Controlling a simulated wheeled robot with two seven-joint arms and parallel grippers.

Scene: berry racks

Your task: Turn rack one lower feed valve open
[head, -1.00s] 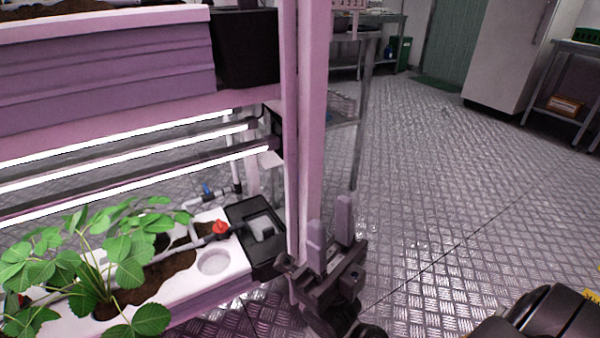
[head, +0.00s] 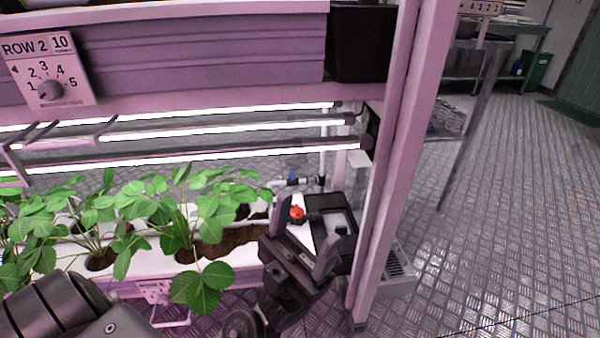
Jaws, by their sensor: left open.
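A red valve knob (head: 297,213) sits on the white pipe at the right end of the lower planting trough (head: 140,262). A blue valve handle (head: 292,174) shows on the pipe behind it. I cannot tell from the picture which one is the lower feed valve, or how far either is turned. My left gripper (head: 303,238) is open and empty, fingers pointing up, in front of the trough's right end. My right gripper is not in view.
A pink rack post (head: 400,160) stands right of the gripper. A black box (head: 330,217) sits at the trough's end. Strawberry plants (head: 190,215) fill the trough to the left. Lit tubes (head: 200,158) run above.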

